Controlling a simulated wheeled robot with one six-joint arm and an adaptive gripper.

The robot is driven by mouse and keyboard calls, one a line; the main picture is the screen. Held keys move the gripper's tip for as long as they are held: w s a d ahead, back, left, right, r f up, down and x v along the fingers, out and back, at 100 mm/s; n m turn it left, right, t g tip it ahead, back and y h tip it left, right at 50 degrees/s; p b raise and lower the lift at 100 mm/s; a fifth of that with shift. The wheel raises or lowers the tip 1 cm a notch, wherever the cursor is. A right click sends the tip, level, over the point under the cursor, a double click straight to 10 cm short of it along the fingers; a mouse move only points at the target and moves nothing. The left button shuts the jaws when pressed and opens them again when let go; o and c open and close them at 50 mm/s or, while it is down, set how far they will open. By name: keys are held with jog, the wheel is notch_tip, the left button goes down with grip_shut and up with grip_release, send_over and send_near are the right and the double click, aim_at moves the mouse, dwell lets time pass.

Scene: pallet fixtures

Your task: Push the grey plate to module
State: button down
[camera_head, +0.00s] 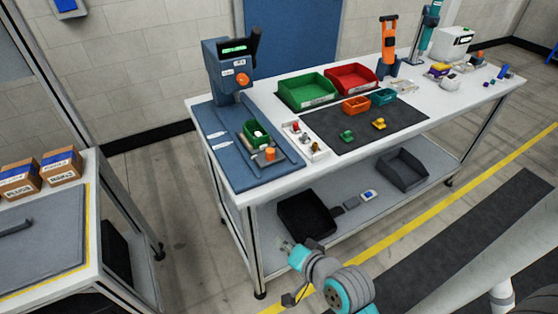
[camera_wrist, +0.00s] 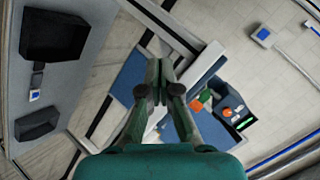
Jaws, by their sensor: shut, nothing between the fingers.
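The grey plate (camera_head: 284,150) lies on a blue mat (camera_head: 218,157) at the left end of the workbench. A green bin (camera_head: 257,141) and an orange cylinder (camera_head: 270,154) stand on it. Behind it stands a blue-grey module (camera_head: 230,68) with a green display and an orange knob; it also shows in the wrist view (camera_wrist: 235,108). My gripper (camera_wrist: 159,92) is shut and empty, in the air in front of the bench and apart from the plate. In the wrist view the fingers cover part of the bench end, and the plate cannot be made out clearly.
A white parts tray (camera_head: 306,149) sits right of the plate. Green (camera_head: 307,91) and red (camera_head: 351,78) bins stand behind a dark mat (camera_head: 375,130). The lower shelf holds a black bin (camera_head: 307,218). A second table (camera_head: 40,235) stands left, with open floor between.

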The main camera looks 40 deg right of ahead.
aim_at(251, 127)
jog(key=w+d+r+m+g+y, duration=0.1)
jog(key=w+d+r+m, duration=0.15)
jog(key=d+r, duration=0.5)
jog(key=w+d+r+m+g, duration=0.1)
jog(key=w+d+r+m, duration=0.15)
jog(key=d+r, duration=0.5)
jog(key=x, duration=0.6)
jog(key=a+x, duration=0.1)
jog(key=x, duration=0.2)
jog(key=shift+w+a+f, duration=0.1)
jog(key=shift+f, duration=0.1)
jog(key=w, duration=0.2)
jog(key=shift+w, duration=1)
jog(key=shift+r, duration=0.1)
jog(key=w+d, duration=0.1)
jog(key=w, duration=0.4)
jog(key=w+d, duration=0.2)
jog(key=w, duration=0.4)
jog(key=w+d, duration=0.2)
jog(key=w, duration=0.4)
jog(key=shift+w, duration=0.1)
jog(key=shift+r, duration=0.1)
